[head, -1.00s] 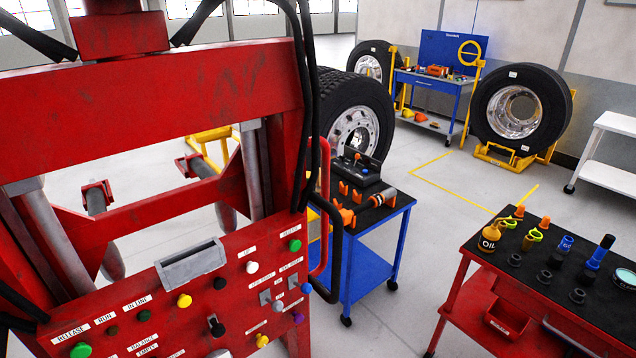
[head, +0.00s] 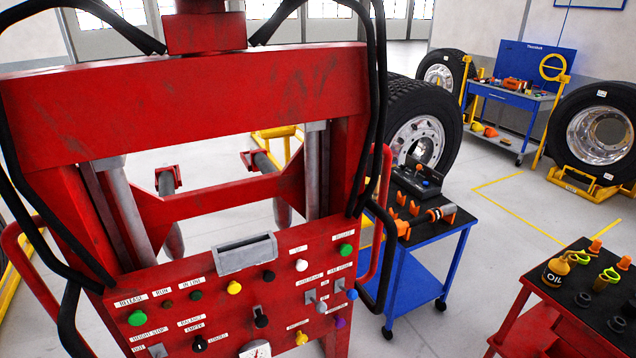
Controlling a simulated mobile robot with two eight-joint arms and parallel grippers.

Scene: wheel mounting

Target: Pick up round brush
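I cannot make out a round brush with certainty. On the red cart (head: 522,279) at the lower right stand an oil bottle (head: 555,270), yellow-green cups (head: 606,280), dark rings (head: 583,299) and orange cones (head: 595,246). A small blue item (head: 632,303) is cut by the right edge, and the rest of the cart top is out of view. On the blue cart (head: 428,238), a grey cylindrical tool (head: 437,213) lies in orange holders. Neither of my grippers is in view.
A large red machine with a control panel (head: 225,305) fills the left and middle. Behind stand truck wheels (head: 425,135), (head: 600,132) and a blue workbench (head: 510,97). Open grey floor (head: 480,240) lies between the two carts.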

